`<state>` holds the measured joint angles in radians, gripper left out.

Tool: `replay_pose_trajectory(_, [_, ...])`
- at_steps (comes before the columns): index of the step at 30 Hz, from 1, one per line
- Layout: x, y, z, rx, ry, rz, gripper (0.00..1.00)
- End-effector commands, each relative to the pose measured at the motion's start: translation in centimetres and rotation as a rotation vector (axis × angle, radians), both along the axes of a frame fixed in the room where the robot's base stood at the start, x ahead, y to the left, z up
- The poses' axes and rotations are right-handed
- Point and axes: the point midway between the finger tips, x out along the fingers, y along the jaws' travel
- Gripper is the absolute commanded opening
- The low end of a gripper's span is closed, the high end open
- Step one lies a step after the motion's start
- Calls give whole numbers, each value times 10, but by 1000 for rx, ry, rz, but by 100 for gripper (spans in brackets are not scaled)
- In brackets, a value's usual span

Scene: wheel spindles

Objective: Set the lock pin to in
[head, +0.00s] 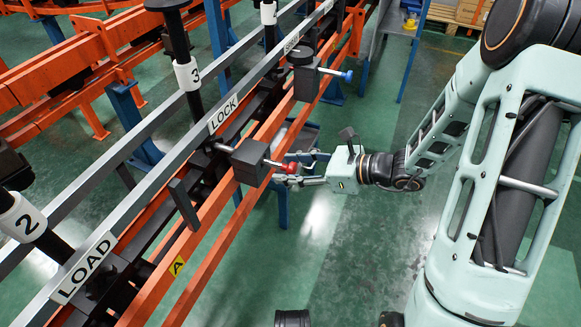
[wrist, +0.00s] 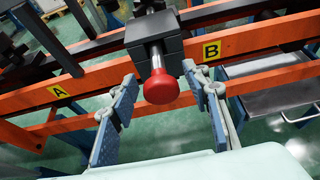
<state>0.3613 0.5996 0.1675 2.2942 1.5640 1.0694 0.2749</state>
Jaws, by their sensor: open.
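The lock pin shows as a round red knob (head: 289,168) on a metal shaft that sticks out of a dark block (head: 252,161) below the LOCK label (head: 223,114). In the wrist view the red knob (wrist: 163,89) faces me, with a length of bare shaft (wrist: 156,62) between it and the block (wrist: 150,34). My gripper (head: 293,170) is open at the knob. In the wrist view its blue-padded fingers (wrist: 160,83) stand on either side of the knob, with a visible gap on each side.
A similar block with a blue knob (head: 347,76) sits farther along the rail. Orange rails (head: 215,207) run behind the knob, with yellow A (wrist: 58,91) and B (wrist: 211,50) tags. A metal tray (wrist: 282,88) is at right.

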Motion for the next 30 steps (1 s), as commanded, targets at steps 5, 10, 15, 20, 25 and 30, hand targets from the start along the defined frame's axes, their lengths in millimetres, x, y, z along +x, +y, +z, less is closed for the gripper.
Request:
replay_pose_trajectory(5, [-4,-15,7,-1,-2,-5,44])
replay_pose_trajectory(10, [-15,-46,20,-2,-3,-5,44])
replay_pose_trajectory(15, [-26,-76,33,-2,-2,-4,44])
replay_pose_trajectory(20, [-33,-95,42,-1,-2,-1,44])
replay_pose_trajectory(25, [-37,-103,46,0,-1,0,44])
replay_pose_trajectory(30, [-38,-104,46,1,-1,1,44])
